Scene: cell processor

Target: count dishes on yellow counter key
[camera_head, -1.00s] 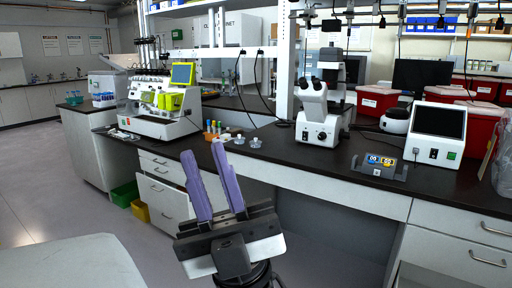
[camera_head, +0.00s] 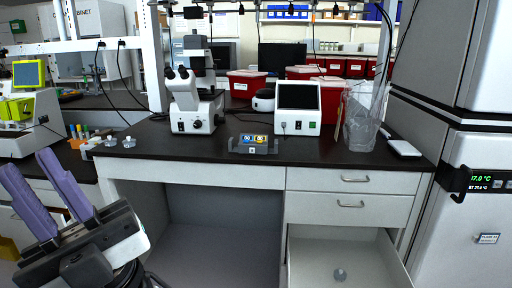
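The counter device (camera_head: 254,144) is a small dark unit on the black bench, with one blue and one yellow display or key side by side; the digits are too small to read. Two small clear dishes, one (camera_head: 129,142) and another (camera_head: 110,142), lie on the bench left of the microscope. A small clear round item (camera_head: 340,274), seemingly a dish, lies in the open drawer at the lower right. My gripper (camera_head: 28,160) is at the lower left, its purple fingers apart with nothing between them, away from the counter device and dishes.
A white microscope (camera_head: 193,105) and a screen box (camera_head: 298,108) flank the counter device. A clear bag (camera_head: 362,120) stands at right, before a tall white incubator (camera_head: 470,200). The open drawer (camera_head: 350,258) juts out below the bench. The bench front near the counter device is clear.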

